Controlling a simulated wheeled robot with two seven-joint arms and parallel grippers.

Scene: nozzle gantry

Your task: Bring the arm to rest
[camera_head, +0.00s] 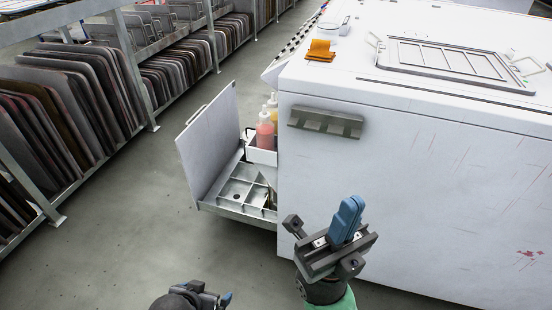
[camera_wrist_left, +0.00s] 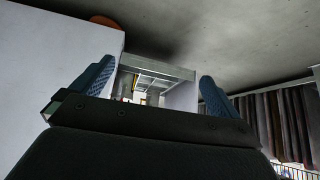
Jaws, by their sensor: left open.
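My left gripper (camera_head: 208,297) is low in the head view, left of centre, near the bottom edge and over the grey floor. Only part of it shows there. In the left wrist view its two blue fingers (camera_wrist_left: 150,88) stand wide apart with nothing between them. My right gripper (camera_head: 349,215) is in front of the white machine's (camera_head: 420,190) side. Its blue fingers are together at the middle of their rail, and I see nothing held in them.
An open drawer (camera_head: 190,205) with a pale front panel sticks out left of the machine. Bottles (camera_head: 265,130) stand in it. A metal bracket strip (camera_head: 325,122) is on the machine's side. A rack of plates (camera_head: 70,100) stands at left. Floor (camera_head: 120,230) between is clear.

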